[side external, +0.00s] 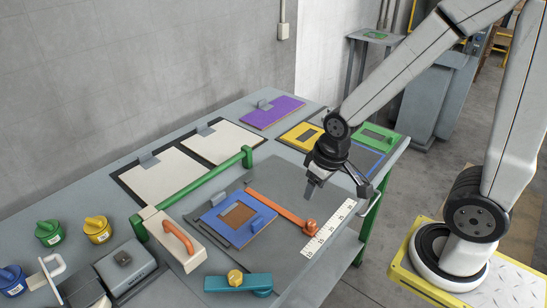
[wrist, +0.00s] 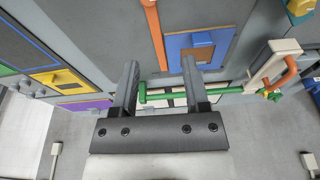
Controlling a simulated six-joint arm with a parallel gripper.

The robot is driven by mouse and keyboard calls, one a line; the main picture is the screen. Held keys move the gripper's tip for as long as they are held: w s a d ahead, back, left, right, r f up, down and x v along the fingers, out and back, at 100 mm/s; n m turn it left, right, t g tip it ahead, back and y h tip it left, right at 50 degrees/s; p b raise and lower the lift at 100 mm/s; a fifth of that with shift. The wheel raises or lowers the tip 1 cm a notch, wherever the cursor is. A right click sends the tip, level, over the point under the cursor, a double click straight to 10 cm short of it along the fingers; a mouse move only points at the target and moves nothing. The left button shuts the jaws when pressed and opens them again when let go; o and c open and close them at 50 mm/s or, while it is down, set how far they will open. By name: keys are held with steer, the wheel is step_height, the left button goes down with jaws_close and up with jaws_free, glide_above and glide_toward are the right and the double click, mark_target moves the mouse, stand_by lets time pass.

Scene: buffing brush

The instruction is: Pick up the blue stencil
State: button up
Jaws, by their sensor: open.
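The blue stencil (side external: 236,218) is a flat plate with a brown cut-out window and a raised blue handle tab. It lies on the grey work area of the table, left of the orange strip. In the wrist view the blue stencil (wrist: 197,52) is at upper middle, just beyond the right finger, which hides a little of it. My gripper (side external: 310,192) is above the table, to the right of and higher than the stencil, apart from it. In the wrist view my gripper (wrist: 159,72) has its two fingers wide apart with nothing between them.
An orange strip with a knob (side external: 310,226) lies right of the stencil, beside a white ruler (side external: 330,229). A green rail (side external: 195,192) runs behind. An orange-handled block (side external: 172,240) and a teal tool (side external: 238,283) stand in front. Yellow (side external: 293,143) and green (side external: 384,133) stencils lie at back right.

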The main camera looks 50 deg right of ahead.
step_height(320, 180, down, 2)
steer(key=m+g+y, duration=0.1)
steer(key=m+g, duration=0.1)
steer(key=m, duration=0.1)
steer(key=m+g+y, duration=0.1)
steer(key=m+y, duration=1)
steer(key=m, duration=0.2)
glide_toward(258, 219)
steer(key=shift+s+a+f, duration=0.9)
steer(key=shift+s+a, duration=0.05)
steer(key=shift+a, duration=0.25)
steer(key=shift+w+d+f+m+t+y, duration=0.1)
steer(key=shift+w+d+m+t+y, duration=0.05)
steer(key=shift+w+m+y, duration=0.25)
steer(key=shift+w+d+f+m+t+y, duration=0.15)
steer(key=shift+w+m+y, duration=0.15)
steer(key=shift+m+y, duration=0.15)
steer(key=shift+x, duration=3.95)
steer(key=shift+s, duration=0.1)
jaws_close()
